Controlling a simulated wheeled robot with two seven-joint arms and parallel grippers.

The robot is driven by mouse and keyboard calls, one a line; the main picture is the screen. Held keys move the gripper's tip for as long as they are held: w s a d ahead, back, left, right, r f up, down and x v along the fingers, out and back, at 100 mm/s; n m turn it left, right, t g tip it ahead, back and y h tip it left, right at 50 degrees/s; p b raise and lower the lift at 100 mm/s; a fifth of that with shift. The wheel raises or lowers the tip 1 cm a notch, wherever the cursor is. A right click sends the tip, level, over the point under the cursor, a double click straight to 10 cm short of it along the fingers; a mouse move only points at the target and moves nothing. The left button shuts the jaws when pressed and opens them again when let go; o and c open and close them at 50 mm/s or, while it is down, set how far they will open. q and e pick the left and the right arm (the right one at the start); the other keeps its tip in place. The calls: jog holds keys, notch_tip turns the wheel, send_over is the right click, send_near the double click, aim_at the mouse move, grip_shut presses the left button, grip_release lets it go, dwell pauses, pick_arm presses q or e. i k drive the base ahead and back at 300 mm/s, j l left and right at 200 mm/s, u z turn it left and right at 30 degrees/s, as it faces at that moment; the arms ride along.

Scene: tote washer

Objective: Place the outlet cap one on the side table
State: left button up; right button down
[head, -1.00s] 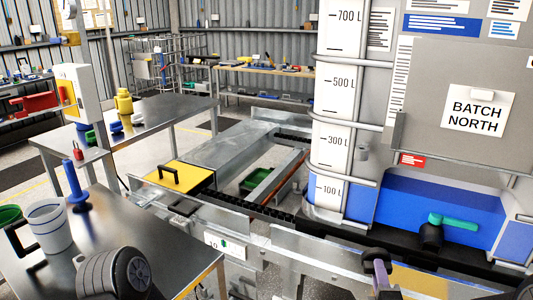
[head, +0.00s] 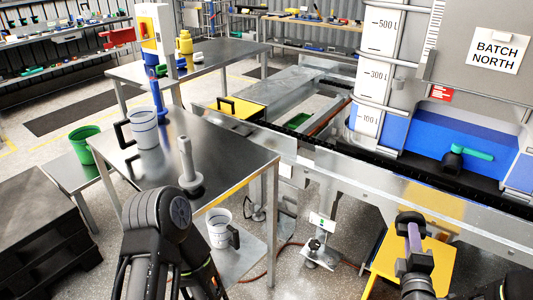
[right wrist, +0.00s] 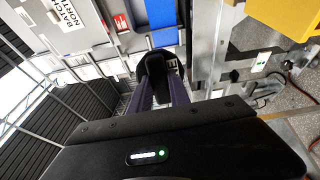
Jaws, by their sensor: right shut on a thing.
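My right gripper (head: 412,232) is low at the right in the head view, with purple fingers. It is shut on a black cap (head: 410,219), which I take as outlet cap one. In the right wrist view the cap (right wrist: 156,63) sits between the purple fingertips (right wrist: 158,85). A steel table (head: 225,148) stands left of the gripper, with a white jug (head: 144,130), a blue tool (head: 156,90) and a grey upright tool (head: 187,160) on it. I cannot tell if this is the side table. My left arm shows in front of it, but its gripper is not visible.
The tank outlet valve (head: 455,158) with a teal handle is at the right. A steel rail (head: 390,185) runs between tank and gripper. A yellow step (head: 437,262) is below. Another steel table (head: 225,57) stands further back. The near table's middle is clear.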

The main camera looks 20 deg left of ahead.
aim_at(164, 165)
jog(key=k, duration=0.35)
jog(key=u, duration=3.65)
jog(key=i+l, duration=0.85)
jog(key=i, duration=0.2)
jog(key=i+l, duration=0.45)
jog(key=i, duration=0.2)
jog(key=i+l, duration=0.45)
jog(key=i, duration=0.5)
jog(key=z, duration=3.05)
